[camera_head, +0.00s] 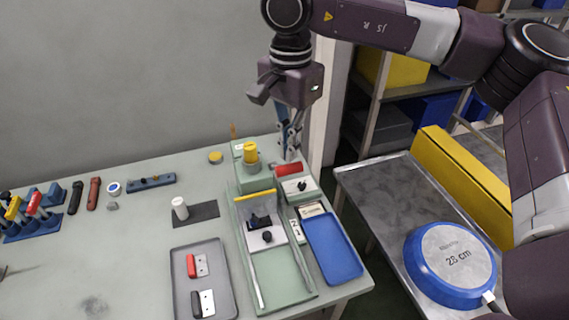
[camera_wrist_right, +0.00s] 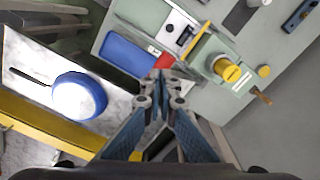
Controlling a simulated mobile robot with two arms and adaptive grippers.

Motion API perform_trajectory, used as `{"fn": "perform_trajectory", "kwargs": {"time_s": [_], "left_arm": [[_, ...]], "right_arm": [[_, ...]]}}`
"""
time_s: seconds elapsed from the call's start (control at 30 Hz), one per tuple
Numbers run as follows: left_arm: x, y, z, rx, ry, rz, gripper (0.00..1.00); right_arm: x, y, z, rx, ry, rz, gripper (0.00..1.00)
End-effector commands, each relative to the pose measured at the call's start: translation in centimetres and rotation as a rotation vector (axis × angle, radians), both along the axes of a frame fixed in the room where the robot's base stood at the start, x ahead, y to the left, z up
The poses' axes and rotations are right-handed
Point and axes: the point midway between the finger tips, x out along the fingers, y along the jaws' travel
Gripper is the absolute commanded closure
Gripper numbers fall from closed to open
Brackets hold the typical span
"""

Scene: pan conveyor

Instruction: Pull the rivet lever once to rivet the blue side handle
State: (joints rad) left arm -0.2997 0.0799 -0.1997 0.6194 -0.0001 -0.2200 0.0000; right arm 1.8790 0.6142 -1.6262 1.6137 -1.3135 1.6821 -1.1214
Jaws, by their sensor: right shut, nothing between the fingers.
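My right gripper (camera_head: 290,153) points down at the back right of the bench, its fingers together and empty. It also shows in the wrist view (camera_wrist_right: 159,92). A red bar (camera_head: 288,168), also in the wrist view (camera_wrist_right: 164,61), lies just below and in front of the fingertips in the head view; contact cannot be told. A green station with a yellow knob (camera_head: 250,153) stands left of the gripper, with a wooden grip (camera_head: 233,131) behind it. I cannot tell which part is the rivet lever. No blue side handle can be made out clearly. My left gripper is not in view.
A green fixture (camera_head: 285,276) with a black part and a blue tray (camera_head: 332,248) are in front. A grey tray (camera_head: 181,304) holds red- and black-handled parts. A blue pan (camera_head: 450,265) lies on the metal conveyor (camera_head: 375,197) beside a yellow rail (camera_head: 465,180).

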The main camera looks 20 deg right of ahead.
Motion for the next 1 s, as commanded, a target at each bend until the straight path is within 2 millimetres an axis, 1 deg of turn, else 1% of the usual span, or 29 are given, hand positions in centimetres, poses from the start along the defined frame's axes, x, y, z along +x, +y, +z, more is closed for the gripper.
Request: {"fn": "perform_trajectory", "kwargs": {"time_s": [0.2, 0.33, 1.0], "left_arm": [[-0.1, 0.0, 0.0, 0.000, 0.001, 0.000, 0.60], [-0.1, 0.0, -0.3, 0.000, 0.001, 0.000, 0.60], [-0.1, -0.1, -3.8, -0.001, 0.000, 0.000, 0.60]], "right_arm": [[0.0, 0.0, 0.0, 0.000, 0.000, 0.000, 1.00], [-0.1, 0.0, -0.4, 0.000, 0.000, 0.001, 1.00], [-0.8, 0.0, -4.4, -0.001, 0.001, 0.000, 1.00]]}}
